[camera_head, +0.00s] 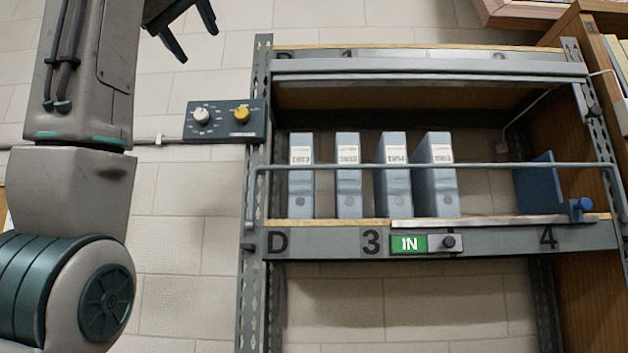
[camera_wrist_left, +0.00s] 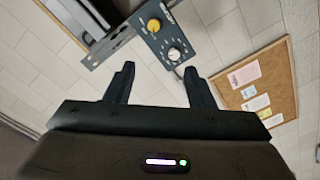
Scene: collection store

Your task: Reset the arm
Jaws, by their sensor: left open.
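My left arm (camera_head: 85,180) rises along the left side of the head view. My left gripper (camera_head: 187,32) shows at the top of that view, its fingers pointing down and to the right. In the left wrist view the two dark fingers (camera_wrist_left: 160,85) stand apart with nothing between them, so it is open and empty. It is clear of the shelf and of the control box. My right gripper is in neither view.
A control box (camera_head: 224,121) with a white and a yellow knob is beside the shelf post. Several grey-blue file boxes (camera_head: 348,190) stand behind a rail (camera_head: 430,166), left of a blue bookend (camera_head: 538,184). A green IN sign (camera_head: 409,243) is below. A corkboard (camera_wrist_left: 258,85) hangs on the wall.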

